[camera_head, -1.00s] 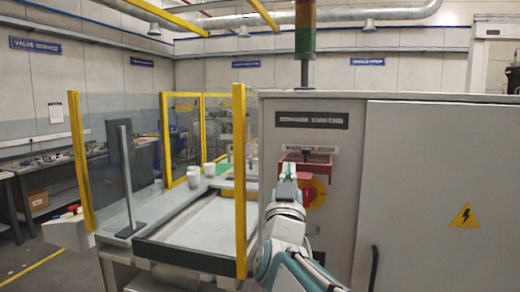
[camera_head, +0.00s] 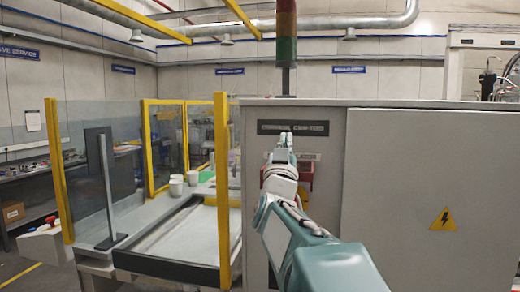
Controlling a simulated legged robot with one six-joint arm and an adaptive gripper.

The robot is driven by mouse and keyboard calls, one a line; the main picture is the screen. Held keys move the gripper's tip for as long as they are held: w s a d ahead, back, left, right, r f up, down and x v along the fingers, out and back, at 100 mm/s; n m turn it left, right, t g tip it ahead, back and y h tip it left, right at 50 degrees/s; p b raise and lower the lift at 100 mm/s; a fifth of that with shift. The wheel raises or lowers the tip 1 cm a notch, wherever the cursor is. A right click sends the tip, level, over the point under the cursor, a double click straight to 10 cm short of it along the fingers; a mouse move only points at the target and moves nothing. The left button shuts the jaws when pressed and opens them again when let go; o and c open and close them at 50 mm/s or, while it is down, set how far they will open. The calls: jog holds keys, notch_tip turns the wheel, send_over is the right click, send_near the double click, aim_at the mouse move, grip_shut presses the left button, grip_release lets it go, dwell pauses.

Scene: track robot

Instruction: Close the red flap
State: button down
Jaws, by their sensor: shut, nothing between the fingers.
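The red flap (camera_head: 305,172) is on the front of the grey control cabinet, under a white label strip. My gripper and wrist cover most of it, so only its right part shows and I cannot tell its angle. A bit of the yellow plate (camera_head: 304,195) of the switch shows below it. My gripper (camera_head: 284,142) is shut and empty, pointing up in front of the label area, just above and left of the visible red part. I cannot tell whether it touches the flap or the cabinet.
The grey cabinet (camera_head: 430,160) fills the right side, with a signal tower (camera_head: 286,40) on top. A yellow post (camera_head: 222,190) and a worktable with a dark-edged tray (camera_head: 165,262) stand close on the left. White cups (camera_head: 177,186) stand behind.

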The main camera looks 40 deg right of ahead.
jog(key=shift+s+a+f, duration=0.1)
jog(key=shift+f, duration=1.7)
